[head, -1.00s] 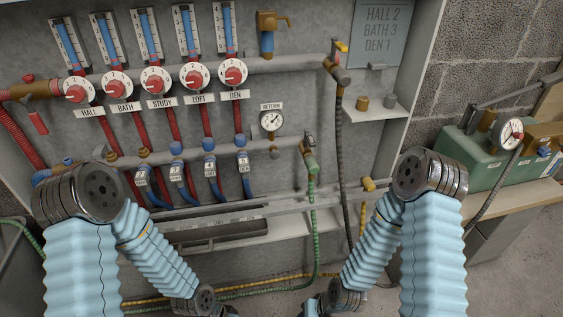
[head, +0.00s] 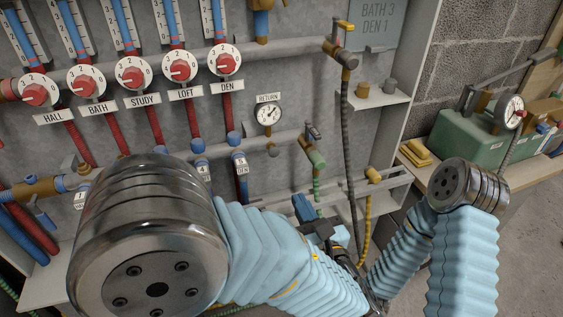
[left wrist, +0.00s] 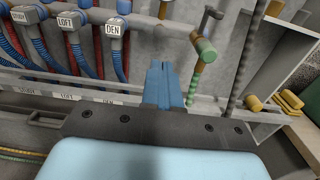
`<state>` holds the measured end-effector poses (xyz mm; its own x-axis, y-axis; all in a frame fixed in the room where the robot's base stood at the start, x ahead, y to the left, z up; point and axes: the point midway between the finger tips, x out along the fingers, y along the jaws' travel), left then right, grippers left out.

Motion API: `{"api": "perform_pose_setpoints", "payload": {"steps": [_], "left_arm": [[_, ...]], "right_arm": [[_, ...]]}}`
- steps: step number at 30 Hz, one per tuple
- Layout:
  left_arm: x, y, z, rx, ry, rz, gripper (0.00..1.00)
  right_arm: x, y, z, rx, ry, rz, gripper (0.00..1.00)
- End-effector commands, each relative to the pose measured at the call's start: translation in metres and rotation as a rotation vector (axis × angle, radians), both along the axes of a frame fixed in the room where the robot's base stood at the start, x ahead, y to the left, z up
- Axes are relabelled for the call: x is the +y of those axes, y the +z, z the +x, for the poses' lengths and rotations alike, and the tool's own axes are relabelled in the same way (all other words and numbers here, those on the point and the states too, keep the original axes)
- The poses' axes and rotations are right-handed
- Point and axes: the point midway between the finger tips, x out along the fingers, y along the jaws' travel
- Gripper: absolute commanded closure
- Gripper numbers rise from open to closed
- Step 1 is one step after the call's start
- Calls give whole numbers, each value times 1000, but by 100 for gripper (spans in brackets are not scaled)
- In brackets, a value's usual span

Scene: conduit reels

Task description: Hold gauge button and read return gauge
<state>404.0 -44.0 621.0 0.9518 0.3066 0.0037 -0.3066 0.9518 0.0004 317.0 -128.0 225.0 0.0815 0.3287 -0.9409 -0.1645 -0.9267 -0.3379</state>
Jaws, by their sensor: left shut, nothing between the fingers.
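The return gauge (head: 268,111) is a small round white dial under a RETURN label on the grey board; its reading is too small to make out. A small brown knob (head: 273,151) sits on the pipe just below it; I cannot tell whether this is the gauge button. My left gripper (head: 303,202) is below and right of the gauge, apart from it, with its blue fingers together and empty. The fingers also show in the left wrist view (left wrist: 164,82), pointing at the board left of a green-ended valve (left wrist: 205,50).
Red dials such as DEN (head: 225,60) line the upper pipe. A dark hose (head: 350,150) hangs right of the gauge. A green case (head: 470,140) with its own gauge (head: 511,112) stands on the right bench. Yellow blocks (head: 416,153) lie beside it.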

Motion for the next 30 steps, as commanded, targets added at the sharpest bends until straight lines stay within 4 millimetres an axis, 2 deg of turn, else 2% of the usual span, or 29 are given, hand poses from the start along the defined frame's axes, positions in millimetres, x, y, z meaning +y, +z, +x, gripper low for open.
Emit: {"api": "perform_pose_setpoints", "payload": {"steps": [8, 13, 17, 24, 30], "left_arm": [[1, 0, 1, 2, 2, -1, 100], [5, -1, 13, 3, 5, -2, 100], [13, -1, 34, 2, 7, -3, 100], [29, -1, 84, 3, 6, -2, 100], [39, -1, 116, 3, 5, -2, 100]], "right_arm": [[0, 0, 0, 0, 0, 0, 56], [0, 0, 0, 0, 0, 0, 56], [0, 0, 0, 0, 0, 0, 56], [0, 0, 0, 0, 0, 0, 56], [0, 0, 0, 0, 0, 0, 56]]}}
